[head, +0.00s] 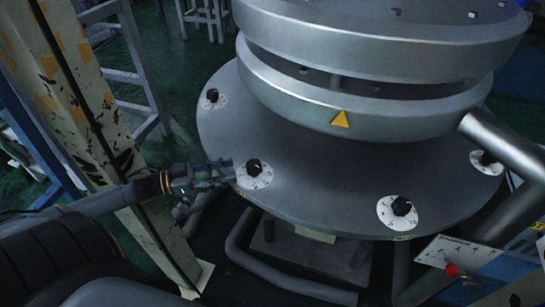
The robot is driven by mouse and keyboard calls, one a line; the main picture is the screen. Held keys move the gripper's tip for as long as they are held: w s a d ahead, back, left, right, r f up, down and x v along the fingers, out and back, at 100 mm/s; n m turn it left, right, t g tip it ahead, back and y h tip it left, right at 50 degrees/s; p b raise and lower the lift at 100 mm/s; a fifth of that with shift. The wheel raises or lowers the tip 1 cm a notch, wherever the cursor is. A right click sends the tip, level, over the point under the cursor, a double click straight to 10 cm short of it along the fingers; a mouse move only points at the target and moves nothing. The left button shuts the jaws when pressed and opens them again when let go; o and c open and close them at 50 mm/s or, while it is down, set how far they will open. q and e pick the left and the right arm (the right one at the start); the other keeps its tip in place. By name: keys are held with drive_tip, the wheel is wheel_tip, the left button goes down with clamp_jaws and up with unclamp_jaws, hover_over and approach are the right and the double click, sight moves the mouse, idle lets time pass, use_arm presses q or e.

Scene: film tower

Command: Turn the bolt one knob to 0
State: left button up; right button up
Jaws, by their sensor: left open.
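Several black knobs on white round dials sit around the grey metal flange (320,190). One knob (253,168) is at the front left, another knob (401,206) at the front, a smaller one (212,95) at the far left, and one (486,158) at the right. I cannot tell from labels which is bolt one, and the dial numbers are too small to read. My left gripper (228,172) is open, just left of the front-left knob, with its fingertips close to the dial's edge. No gap or contact with the knob is clear. My right gripper is out of view.
A large silver cylinder (380,85) with a yellow warning triangle (341,119) rises from the flange. A thick pipe (507,138) is at right. A worn cream beam (85,110) stands left. A panel with a red button (452,271) is at lower right.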

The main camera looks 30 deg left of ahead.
sight(268, 171)
use_arm(q)
drive_tip(key=p+x, duration=0.1)
drive_tip(key=x, duration=1)
drive_tip(key=shift+w+d+r+p, duration=0.1)
drive_tip(key=shift+d+r+p, duration=0.05)
drive_tip(key=shift+d+p, duration=0.25)
drive_tip(key=shift+c, duration=0.2)
clamp_jaws()
